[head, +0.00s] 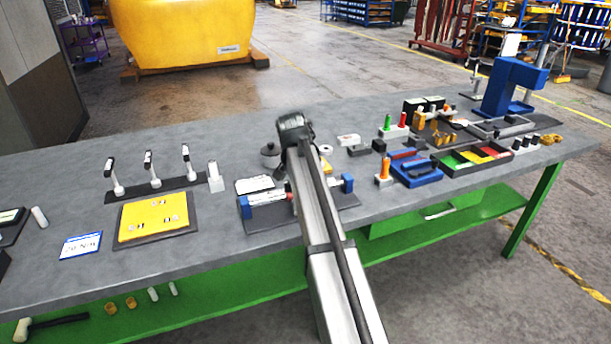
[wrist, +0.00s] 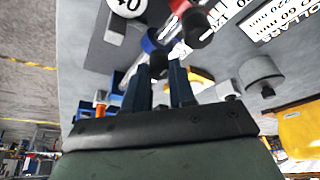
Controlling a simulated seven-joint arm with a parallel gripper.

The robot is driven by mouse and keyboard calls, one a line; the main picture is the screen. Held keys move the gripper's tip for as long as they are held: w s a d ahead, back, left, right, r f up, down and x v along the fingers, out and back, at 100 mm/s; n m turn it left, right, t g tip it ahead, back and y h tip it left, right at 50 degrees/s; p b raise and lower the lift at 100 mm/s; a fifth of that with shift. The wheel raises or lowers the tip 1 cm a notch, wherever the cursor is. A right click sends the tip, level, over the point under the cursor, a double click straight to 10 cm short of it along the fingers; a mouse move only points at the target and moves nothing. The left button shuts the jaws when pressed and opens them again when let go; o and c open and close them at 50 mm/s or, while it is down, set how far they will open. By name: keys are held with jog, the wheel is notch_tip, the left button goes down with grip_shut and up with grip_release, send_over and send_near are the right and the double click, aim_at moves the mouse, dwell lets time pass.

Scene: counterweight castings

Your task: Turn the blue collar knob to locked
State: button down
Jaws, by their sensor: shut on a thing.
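A shaft fixture lies on the bench in the head view, with a pale rod (head: 266,197) between blue end blocks (head: 347,183). My arm crosses in front of its middle. In the wrist view the blue collar (wrist: 150,40) sits on the rod, and its dark knob (wrist: 158,66) is between my fingertips. My gripper (wrist: 160,72) is shut on that knob. A red collar (wrist: 180,6) with a black knob (wrist: 197,29) is close by on the same rod. The locked or unlocked marking cannot be read. My fingertips are hidden in the head view.
A white label card (head: 255,185) lies behind the fixture. A yellow pad on a dark board (head: 155,218) is to the left. A blue tray (head: 415,172) and an orange-handled tool (head: 384,170) stand to the right. A grey round weight (wrist: 262,75) is near my gripper.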

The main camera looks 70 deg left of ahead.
jog(key=c, duration=0.9)
grip_release()
jog(key=shift+c, duration=0.2)
jog(key=v, duration=1.4)
jog(key=shift+w+f, duration=0.1)
